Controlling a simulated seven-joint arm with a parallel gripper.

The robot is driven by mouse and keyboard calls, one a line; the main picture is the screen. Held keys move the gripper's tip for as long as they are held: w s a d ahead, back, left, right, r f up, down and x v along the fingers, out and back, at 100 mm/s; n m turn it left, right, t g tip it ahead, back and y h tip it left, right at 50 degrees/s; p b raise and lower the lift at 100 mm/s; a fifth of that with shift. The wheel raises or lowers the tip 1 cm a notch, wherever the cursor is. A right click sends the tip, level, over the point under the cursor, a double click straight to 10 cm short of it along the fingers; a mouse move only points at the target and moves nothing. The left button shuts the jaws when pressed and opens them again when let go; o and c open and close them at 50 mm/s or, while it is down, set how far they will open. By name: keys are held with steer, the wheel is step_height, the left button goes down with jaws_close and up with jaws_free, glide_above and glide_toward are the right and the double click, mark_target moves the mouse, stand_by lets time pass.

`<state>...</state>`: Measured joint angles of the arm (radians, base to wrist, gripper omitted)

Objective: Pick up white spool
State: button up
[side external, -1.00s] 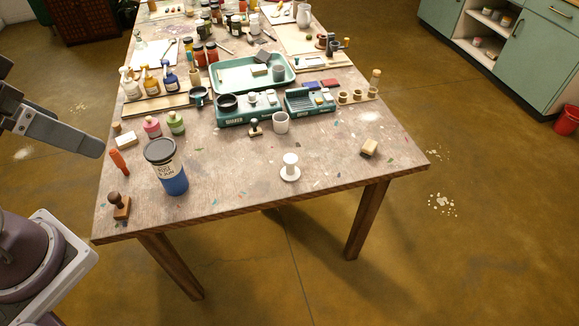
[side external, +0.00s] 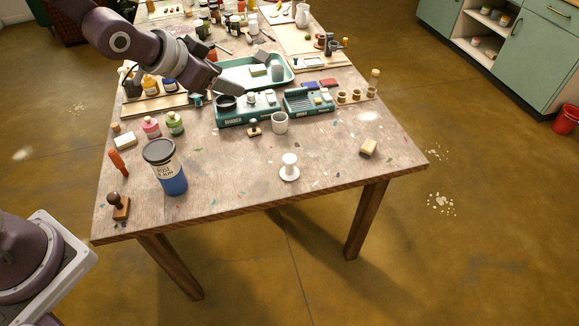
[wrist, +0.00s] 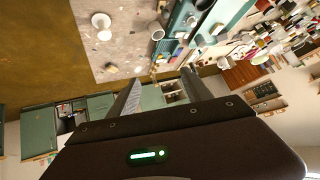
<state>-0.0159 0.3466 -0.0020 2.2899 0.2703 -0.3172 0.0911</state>
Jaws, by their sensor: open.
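The white spool (side external: 289,168) stands upright near the front edge of the wooden table (side external: 235,180), with clear tabletop around it. In the wrist view the spool (wrist: 101,22) shows at the upper left, near the table's edge. My gripper (side external: 238,82) is above the back part of the table, over the green tray, well behind the spool and to its left. In the wrist view its two fingers (wrist: 158,90) are apart with nothing held between them.
A white cup (side external: 280,123) stands behind the spool, and a wooden block (side external: 369,147) lies to its right. A blue jar with a dark lid (side external: 172,180) stands to its left. Green trays (side external: 287,72) and bottles crowd the back.

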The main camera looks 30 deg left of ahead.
steer(key=w+d+f+m+h, duration=0.2)
steer(key=w+d+f+h, duration=0.15)
steer(key=f, duration=0.75)
steer(key=t+h, duration=0.2)
steer(key=h, duration=0.1)
glide_toward(285, 164)
steer(key=shift+y, duration=0.25)
steer(key=x, duration=0.5)
steer(key=shift+w+a+r, duration=0.1)
steer(key=shift+w, duration=0.05)
steer(key=shift+w+f, duration=0.15)
steer(key=shift+f, duration=0.05)
steer(key=x, duration=0.6)
steer(key=shift+w+f, duration=0.2)
steer(key=shift+f, duration=0.1)
jaws_close()
